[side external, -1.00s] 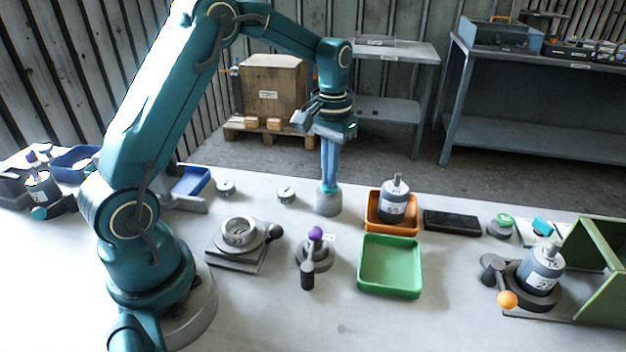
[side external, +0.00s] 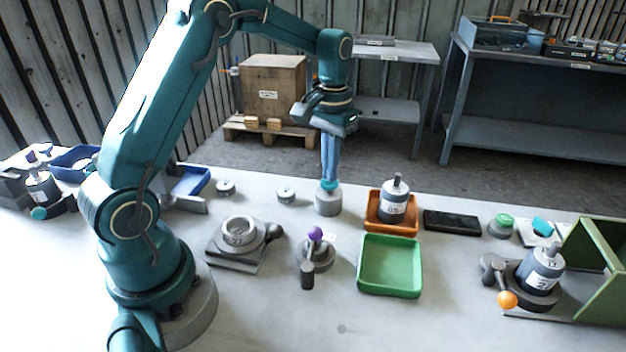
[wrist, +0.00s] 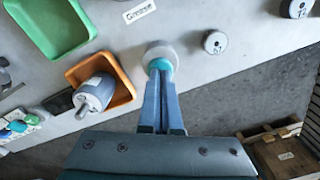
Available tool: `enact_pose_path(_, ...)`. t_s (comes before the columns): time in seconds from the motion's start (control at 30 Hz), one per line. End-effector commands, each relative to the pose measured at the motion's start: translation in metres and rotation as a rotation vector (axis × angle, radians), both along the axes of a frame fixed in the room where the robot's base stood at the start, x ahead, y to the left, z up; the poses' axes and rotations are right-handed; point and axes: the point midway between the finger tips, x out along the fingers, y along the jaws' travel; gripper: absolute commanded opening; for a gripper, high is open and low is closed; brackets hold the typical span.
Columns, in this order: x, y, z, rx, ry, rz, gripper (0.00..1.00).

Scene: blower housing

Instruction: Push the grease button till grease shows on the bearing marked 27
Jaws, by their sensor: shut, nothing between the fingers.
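The grease button is a teal cap on a round grey base (side external: 328,203). It also shows at the top middle of the wrist view (wrist: 160,50), near a label reading "Grease" (wrist: 140,12). My gripper (side external: 329,181) is shut and empty, pointing down with its fingertips right at the teal cap. In the wrist view the fingertips (wrist: 161,72) overlap the cap; I cannot tell whether they touch it. The bearing (side external: 238,231) is a pale ring with a small label, seated in a grey plate fixture at left. Its number is hard to read and I cannot make out grease on it.
An orange tray (side external: 408,228) holding a grey motor (side external: 394,199) stands just right of the button. A green tray (side external: 390,290) and a purple-knobbed lever device (side external: 316,251) are in front. Small grey discs (side external: 286,194) lie to the left. The front of the table is clear.

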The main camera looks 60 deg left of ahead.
Motion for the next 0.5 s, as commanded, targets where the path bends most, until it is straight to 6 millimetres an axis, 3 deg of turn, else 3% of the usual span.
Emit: enact_pose_path(0.5,-0.0003,-0.0001,-0.0085,-0.001,0.002,0.000,0.00)
